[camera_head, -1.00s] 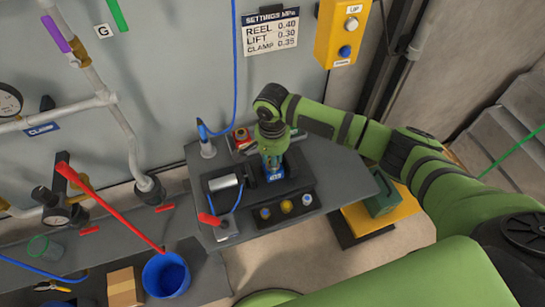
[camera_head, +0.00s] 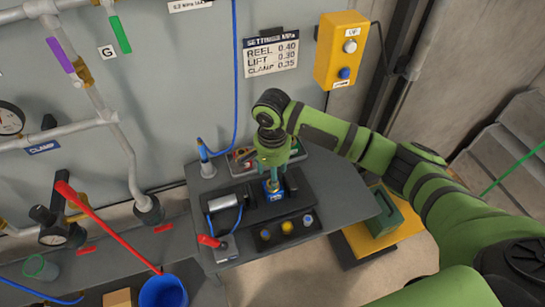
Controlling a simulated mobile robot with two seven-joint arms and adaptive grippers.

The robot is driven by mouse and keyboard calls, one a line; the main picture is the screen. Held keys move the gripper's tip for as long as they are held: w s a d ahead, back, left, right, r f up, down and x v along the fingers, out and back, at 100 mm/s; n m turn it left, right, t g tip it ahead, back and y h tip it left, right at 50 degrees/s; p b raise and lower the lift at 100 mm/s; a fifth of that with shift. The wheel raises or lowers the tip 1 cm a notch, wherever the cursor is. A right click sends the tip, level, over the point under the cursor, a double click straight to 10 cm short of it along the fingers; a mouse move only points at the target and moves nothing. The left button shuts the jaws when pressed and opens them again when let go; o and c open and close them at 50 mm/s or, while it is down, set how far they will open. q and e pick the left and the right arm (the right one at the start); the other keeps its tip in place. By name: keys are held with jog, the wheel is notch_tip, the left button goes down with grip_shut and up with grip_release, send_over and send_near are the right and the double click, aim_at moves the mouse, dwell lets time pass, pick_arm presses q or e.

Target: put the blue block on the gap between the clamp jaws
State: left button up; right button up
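The blue block (camera_head: 273,188) is small and sits low between the dark clamp jaws (camera_head: 249,196) on the grey bench, at the middle of the head view. My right gripper (camera_head: 273,181) points down from above, with its fingertips at the block, and looks closed on it. The fingers and wrist hide part of the block and the gap, so I cannot tell whether the block touches the jaws. My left gripper is not in view.
A blue bucket (camera_head: 163,291) is at lower left. A yellow control box (camera_head: 341,50) hangs on the wall.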

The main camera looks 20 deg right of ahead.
notch_tip(320, 180, up, 8)
jog(key=shift+b, duration=0.35)
